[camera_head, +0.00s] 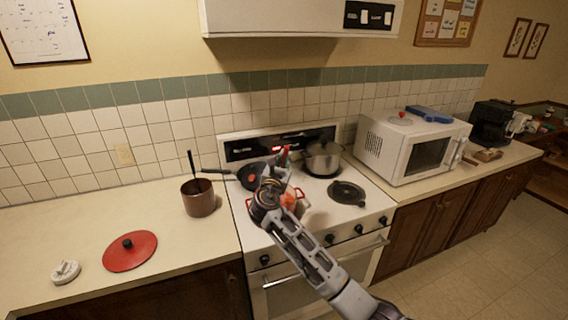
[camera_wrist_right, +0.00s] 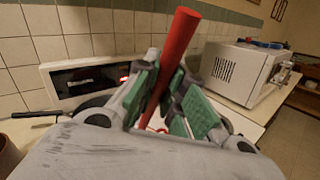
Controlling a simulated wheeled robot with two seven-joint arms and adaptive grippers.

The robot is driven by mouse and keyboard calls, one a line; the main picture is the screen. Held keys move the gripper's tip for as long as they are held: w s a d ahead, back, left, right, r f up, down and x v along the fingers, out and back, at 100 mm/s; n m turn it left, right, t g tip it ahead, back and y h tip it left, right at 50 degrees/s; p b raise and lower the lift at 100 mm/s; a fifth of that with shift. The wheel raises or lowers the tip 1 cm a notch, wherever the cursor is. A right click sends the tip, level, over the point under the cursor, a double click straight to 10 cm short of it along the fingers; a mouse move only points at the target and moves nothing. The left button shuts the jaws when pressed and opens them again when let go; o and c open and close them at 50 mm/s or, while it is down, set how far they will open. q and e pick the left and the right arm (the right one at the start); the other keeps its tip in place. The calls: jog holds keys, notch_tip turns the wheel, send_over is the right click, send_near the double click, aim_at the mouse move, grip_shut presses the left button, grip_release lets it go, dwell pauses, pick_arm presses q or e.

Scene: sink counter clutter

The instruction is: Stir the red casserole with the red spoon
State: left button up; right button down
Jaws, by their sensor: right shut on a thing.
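The red casserole (camera_head: 299,193) sits on the front left of the white stove. My right arm covers most of it, and a red handle and some orange-red contents show beside the arm. My right gripper (camera_head: 275,172) is above the casserole, shut on the red spoon (camera_head: 285,153). In the right wrist view, the red spoon (camera_wrist_right: 179,50) stands tilted between the green pads of my right gripper (camera_wrist_right: 168,95). The spoon's lower end is hidden, so I cannot tell how deep it reaches. My left gripper is out of view.
A black pan (camera_head: 250,174) and a steel pot (camera_head: 323,160) stand on the rear burners. The front right burner (camera_head: 347,193) is bare. A brown pot (camera_head: 199,200) and a red lid (camera_head: 130,251) are on the left counter. A microwave (camera_head: 410,147) stands right.

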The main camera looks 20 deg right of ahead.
jog(key=shift+r, duration=2)
